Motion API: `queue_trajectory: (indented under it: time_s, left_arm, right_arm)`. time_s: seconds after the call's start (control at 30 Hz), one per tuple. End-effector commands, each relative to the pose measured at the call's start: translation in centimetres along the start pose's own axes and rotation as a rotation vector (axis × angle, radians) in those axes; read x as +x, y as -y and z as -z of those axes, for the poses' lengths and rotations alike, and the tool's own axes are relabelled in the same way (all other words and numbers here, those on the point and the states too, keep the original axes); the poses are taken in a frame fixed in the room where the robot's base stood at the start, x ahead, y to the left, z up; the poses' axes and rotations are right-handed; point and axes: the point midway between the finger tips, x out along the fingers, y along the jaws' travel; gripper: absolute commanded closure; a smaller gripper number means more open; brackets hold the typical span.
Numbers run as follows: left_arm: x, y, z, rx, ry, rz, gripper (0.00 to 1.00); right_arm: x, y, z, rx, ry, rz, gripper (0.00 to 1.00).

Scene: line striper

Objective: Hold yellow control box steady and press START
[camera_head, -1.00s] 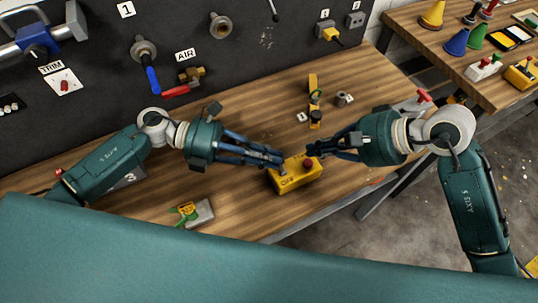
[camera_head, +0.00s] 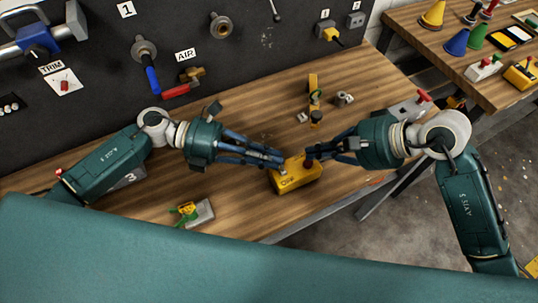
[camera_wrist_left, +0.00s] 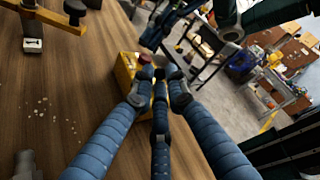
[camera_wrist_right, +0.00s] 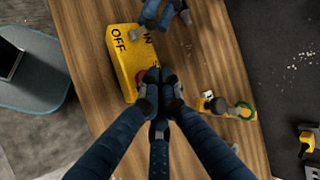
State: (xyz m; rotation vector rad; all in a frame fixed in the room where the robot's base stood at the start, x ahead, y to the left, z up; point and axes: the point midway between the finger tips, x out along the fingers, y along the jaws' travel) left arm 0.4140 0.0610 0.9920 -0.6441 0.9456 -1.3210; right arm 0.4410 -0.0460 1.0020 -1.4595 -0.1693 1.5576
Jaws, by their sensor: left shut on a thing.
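The yellow control box (camera_head: 298,178) lies on the wooden bench near its front edge. My left gripper (camera_head: 279,160) is shut on its left end; the blue fingers also show against the box (camera_wrist_left: 127,70) in the left wrist view. My right gripper (camera_head: 312,153) has its fingertips together at the red button on top of the box, mostly covering it in the head view. In the right wrist view, part of the red button (camera_wrist_right: 140,75) shows beside the fingertips (camera_wrist_right: 160,88). OFF lettering is readable there; another label is partly hidden. Whether the button is pressed down I cannot tell.
A yellow bracket-like part (camera_head: 313,92) and small metal pieces (camera_head: 344,98) lie behind the box. A grey block with green and yellow parts (camera_head: 198,213) lies at the front left. A dark panel with valves (camera_head: 150,65) stands behind the bench.

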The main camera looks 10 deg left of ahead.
Motion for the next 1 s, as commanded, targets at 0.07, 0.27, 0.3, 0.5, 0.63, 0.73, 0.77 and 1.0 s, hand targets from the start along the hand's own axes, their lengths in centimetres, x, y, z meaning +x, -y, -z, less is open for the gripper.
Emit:
queue_trajectory:
  time_s: [0.07, 0.27, 0.3, 0.5, 0.63, 0.73, 0.77, 1.0]
  left_arm:
    - [0.01, -0.01, 0.04, 0.000, -0.001, 0.000, 1.00]
    - [0.01, -0.02, 0.05, 0.000, -0.001, 0.000, 1.00]
    - [0.01, -0.02, 0.05, 0.000, -0.001, 0.000, 1.00]
    - [0.01, -0.03, 0.07, 0.000, -0.001, 0.000, 1.00]
    - [0.01, -0.04, 0.08, 0.000, -0.001, 0.000, 1.00]
    - [0.02, -0.04, 0.09, 0.000, -0.002, 0.000, 1.00]
    - [0.02, -0.05, 0.09, -0.001, -0.002, -0.001, 1.00]
    - [0.02, -0.05, 0.11, -0.001, -0.002, -0.001, 1.00]
  right_arm:
    - [0.00, 0.02, 0.00, 0.000, 0.000, 0.000, 1.00]
    - [0.00, 0.02, -0.01, 0.000, 0.000, 0.000, 1.00]
    - [0.00, 0.02, -0.01, 0.000, 0.000, 0.000, 1.00]
    - [0.00, 0.02, -0.01, 0.000, 0.000, 0.000, 1.00]
    - [0.09, -0.09, 0.03, 0.000, 0.000, 0.000, 1.00]
    - [0.30, -0.30, 0.12, 0.000, 0.000, 0.000, 1.00]
    - [0.37, -0.38, 0.14, 0.000, 0.000, -0.001, 1.00]
    - [0.62, -0.58, 0.21, 0.000, 0.000, 0.001, 1.00]
